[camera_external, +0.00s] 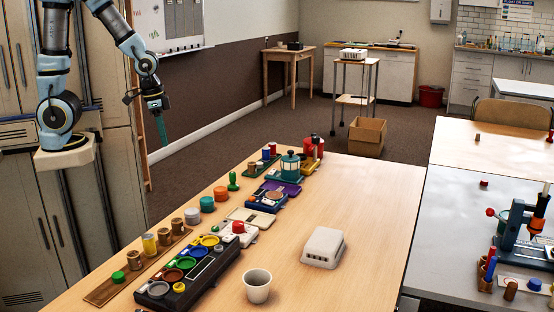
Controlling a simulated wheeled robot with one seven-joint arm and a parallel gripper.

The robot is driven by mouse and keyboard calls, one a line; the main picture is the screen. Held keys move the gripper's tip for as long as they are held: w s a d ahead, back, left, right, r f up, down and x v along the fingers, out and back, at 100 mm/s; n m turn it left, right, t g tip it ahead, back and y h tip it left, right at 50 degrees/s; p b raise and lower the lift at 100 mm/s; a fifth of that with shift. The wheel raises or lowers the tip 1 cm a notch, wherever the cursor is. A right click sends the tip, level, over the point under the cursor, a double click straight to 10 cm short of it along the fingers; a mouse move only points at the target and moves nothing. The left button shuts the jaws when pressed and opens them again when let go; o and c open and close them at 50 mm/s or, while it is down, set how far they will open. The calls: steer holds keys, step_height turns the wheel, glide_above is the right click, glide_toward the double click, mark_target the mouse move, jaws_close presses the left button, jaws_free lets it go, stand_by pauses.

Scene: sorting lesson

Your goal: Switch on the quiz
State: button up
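My gripper (161,132) hangs in the air at the upper left, beyond the table's left edge and apart from everything on it. A narrow teal shape points down from its dark end; I cannot tell whether this is its fingers or a held item. A long black device (204,283) with coloured round wells and small buttons lies at the table's near left. A white box (323,246) with small marks on its front stands alone to its right. No label shows which one is the quiz, and no switch state is readable.
A wooden strip (109,290) with cups and a jar lies along the table's left edge. A white cup (257,286) stands near the front. Coloured jars and small devices fill the left side; the table (365,200) is clear at right.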

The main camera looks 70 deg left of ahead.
steer(key=w+d+m, duration=0.3)
steer(key=d+m, duration=0.1)
steer(key=w+d+m, duration=0.1)
steer(key=w+d, duration=0.1)
steer(key=shift+w+d+r+m, duration=0.25)
steer(key=shift+w+r+m, duration=0.1)
steer(key=shift+m, duration=0.05)
jaws_close()
steer(key=w+d+m+g, duration=0.1)
steer(key=w+d+m, duration=0.2)
steer(key=d+m, duration=0.7)
steer(key=w+d+m+g+h, duration=0.1)
steer(key=w+d+m, duration=0.2)
steer(key=d+m, duration=0.6)
steer(key=d, duration=0.9)
steer(key=shift+d+r+m+g+p, duration=0.2)
steer(key=shift+d+m+g+p, duration=0.15)
steer(key=shift+d+m+g, duration=0.05)
